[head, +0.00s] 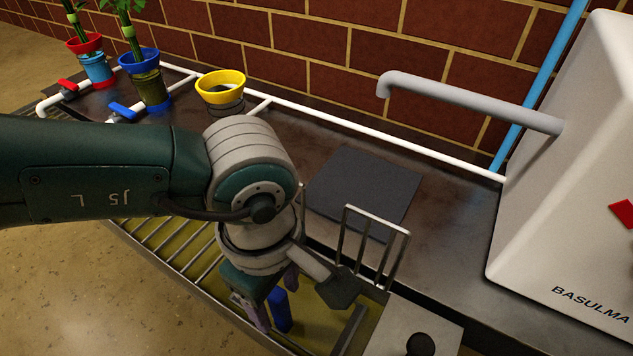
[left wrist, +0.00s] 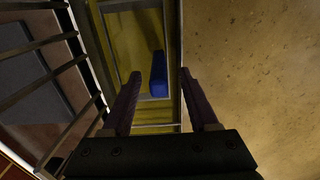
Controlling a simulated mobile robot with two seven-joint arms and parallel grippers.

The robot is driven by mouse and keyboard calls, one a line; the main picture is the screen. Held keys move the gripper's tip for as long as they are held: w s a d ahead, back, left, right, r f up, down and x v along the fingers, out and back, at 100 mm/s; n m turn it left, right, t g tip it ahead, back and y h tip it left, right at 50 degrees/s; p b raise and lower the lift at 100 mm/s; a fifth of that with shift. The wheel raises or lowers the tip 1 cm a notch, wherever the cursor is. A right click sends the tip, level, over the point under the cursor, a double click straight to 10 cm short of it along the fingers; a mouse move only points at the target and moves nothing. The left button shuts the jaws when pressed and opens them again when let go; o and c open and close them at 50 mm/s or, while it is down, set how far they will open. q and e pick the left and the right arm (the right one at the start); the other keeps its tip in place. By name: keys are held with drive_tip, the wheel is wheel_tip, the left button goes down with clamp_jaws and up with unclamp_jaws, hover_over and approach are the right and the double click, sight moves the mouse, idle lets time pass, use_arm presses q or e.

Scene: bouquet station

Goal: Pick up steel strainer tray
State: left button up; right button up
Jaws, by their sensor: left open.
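My left gripper (head: 272,306) points down at the front edge of the counter, over a yellow-floored recess. Its two purple fingers are apart with nothing between them that I can see gripped. In the left wrist view the open fingers (left wrist: 160,76) frame an upright blue bar (left wrist: 158,80), which lies beyond or between their tips; I cannot tell the depth. The blue bar also shows beside the fingers in the head view (head: 280,312). A thin grey metal edge (left wrist: 135,101) runs by it, possibly the steel strainer tray, mostly hidden by my arm. My right gripper is not in view.
A wire rack (head: 375,211) stands close right of the gripper. Steel slats (head: 172,240) cover the trough at left. A dark mat (head: 362,188), a yellow-rimmed pot (head: 221,78) and a white machine (head: 560,170) with a grey spout (head: 470,97) stand behind.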

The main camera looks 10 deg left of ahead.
use_arm(q)
drive_tip(key=shift+r, duration=0.1)
drive_tip(key=shift+w, duration=0.1)
drive_tip(key=shift+c, duration=0.9)
clamp_jaws()
